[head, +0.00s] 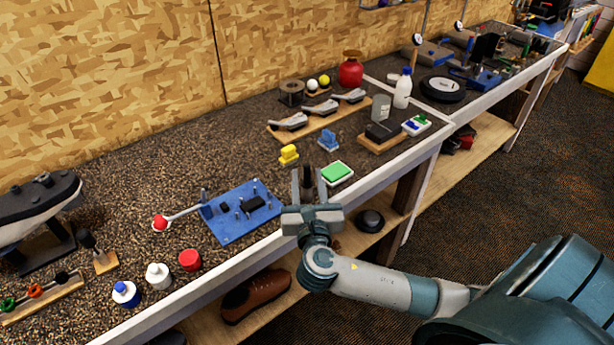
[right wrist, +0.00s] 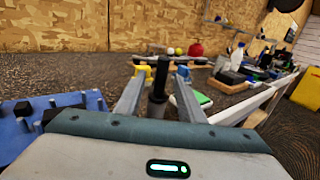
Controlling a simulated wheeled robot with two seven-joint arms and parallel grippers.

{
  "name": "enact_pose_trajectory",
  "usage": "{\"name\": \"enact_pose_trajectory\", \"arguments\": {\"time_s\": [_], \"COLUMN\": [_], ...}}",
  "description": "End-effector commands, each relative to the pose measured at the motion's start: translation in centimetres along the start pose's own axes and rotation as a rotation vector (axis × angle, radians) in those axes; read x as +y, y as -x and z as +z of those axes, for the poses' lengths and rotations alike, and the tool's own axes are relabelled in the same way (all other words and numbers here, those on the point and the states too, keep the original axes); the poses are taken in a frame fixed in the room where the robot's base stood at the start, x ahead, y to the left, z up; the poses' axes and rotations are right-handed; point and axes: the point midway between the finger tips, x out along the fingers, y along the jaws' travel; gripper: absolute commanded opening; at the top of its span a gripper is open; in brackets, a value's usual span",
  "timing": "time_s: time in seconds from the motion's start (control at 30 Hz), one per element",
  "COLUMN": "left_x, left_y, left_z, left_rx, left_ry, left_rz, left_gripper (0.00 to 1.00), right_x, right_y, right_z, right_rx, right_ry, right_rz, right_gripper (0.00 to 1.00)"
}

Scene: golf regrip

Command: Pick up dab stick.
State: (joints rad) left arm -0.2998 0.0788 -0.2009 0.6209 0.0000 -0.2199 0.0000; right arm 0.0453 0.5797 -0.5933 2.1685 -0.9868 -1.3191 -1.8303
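A dark upright stick, which I take to be the dab stick, stands in a grey cylindrical base. It shows in the right wrist view (right wrist: 161,76) and, small, in the head view (head: 307,175). My right gripper (head: 305,178) is at the bench's front edge, its fingers pointing toward the bench. In the right wrist view my right gripper (right wrist: 159,92) has its two fingers apart, one on each side of the stick, with a gap on both sides. I cannot tell how deep between the fingers the stick stands. My left gripper is not in view.
A blue plate with pegs (head: 240,212) lies left of the gripper. A green-topped pad (head: 337,173) and a yellow block (head: 288,154) are close by on the right and behind. A red cap (head: 189,260) stands near the front edge. Bare bench top lies behind the plate.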

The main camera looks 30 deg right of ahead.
Motion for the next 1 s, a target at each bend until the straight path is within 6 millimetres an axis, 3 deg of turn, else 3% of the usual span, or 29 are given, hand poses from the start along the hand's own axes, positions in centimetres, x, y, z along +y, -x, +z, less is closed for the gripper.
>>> {"name": "enact_pose_trajectory", "arguments": {"time_s": [0.27, 0.7, 1.0], "left_x": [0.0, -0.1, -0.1], "left_y": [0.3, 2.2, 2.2], "left_z": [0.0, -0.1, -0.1], "left_rx": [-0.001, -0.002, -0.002], "left_ry": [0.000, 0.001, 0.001], "left_rz": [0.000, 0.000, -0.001], "left_gripper": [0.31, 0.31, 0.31], "right_x": [0.0, -0.1, -0.1], "right_y": [-0.4, -5.0, -5.2], "right_z": [0.2, 0.4, 0.3], "right_rx": [-0.001, -0.002, -0.001], "right_ry": [0.001, 0.002, 0.001], "right_rz": [0.000, -0.002, -0.001], "right_gripper": [0.36, 0.36, 0.36]}}
